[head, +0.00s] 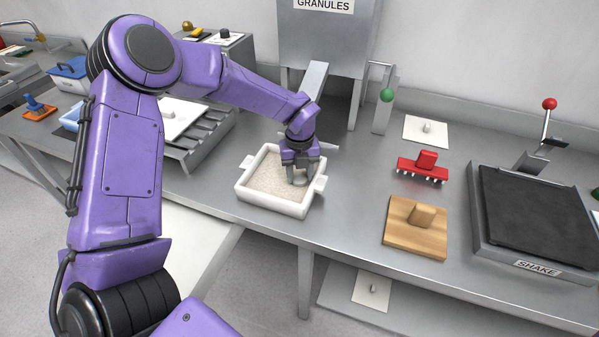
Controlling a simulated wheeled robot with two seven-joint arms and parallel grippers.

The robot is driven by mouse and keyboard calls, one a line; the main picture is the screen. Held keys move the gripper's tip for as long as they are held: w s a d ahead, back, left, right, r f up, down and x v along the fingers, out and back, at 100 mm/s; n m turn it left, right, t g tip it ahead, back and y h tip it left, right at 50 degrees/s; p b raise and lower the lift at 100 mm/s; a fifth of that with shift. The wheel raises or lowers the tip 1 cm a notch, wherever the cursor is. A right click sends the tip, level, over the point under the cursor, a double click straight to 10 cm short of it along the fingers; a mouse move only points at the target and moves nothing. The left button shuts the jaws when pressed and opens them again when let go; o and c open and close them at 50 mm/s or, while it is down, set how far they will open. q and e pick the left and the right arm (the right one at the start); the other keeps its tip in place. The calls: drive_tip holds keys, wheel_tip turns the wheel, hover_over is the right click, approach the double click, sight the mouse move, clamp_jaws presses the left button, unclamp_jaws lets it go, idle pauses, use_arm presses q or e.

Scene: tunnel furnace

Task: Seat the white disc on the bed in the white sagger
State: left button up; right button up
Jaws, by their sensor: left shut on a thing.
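The white sagger (268,204) is a square open box with side lugs, standing near the front edge of the steel bench. A bed of pale granules (268,178) fills its lower part. My left gripper (298,183) reaches down into the right side of the sagger. It is shut on a small pale thing, likely the white disc (301,181), which is mostly hidden by the fingers. I cannot tell whether the disc touches the bed. My right gripper is not in view.
A granules hopper (328,40) with a chute stands behind the sagger. To the right are a red rake-like tool (423,168), a wooden block with a handle (416,228), a white lid-like plate (427,129) and a shake table (535,215). Bare bench lies between sagger and wooden block.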

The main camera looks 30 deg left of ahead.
use_arm(q)
drive_tip(key=o, duration=1.1)
drive_tip(key=shift+w+r, duration=0.1)
drive_tip(key=shift+r, duration=0.35)
wheel_tip(320, 180, up, 10)
drive_tip(key=shift+f+b, duration=0.2)
drive_tip(key=shift+b, duration=0.7)
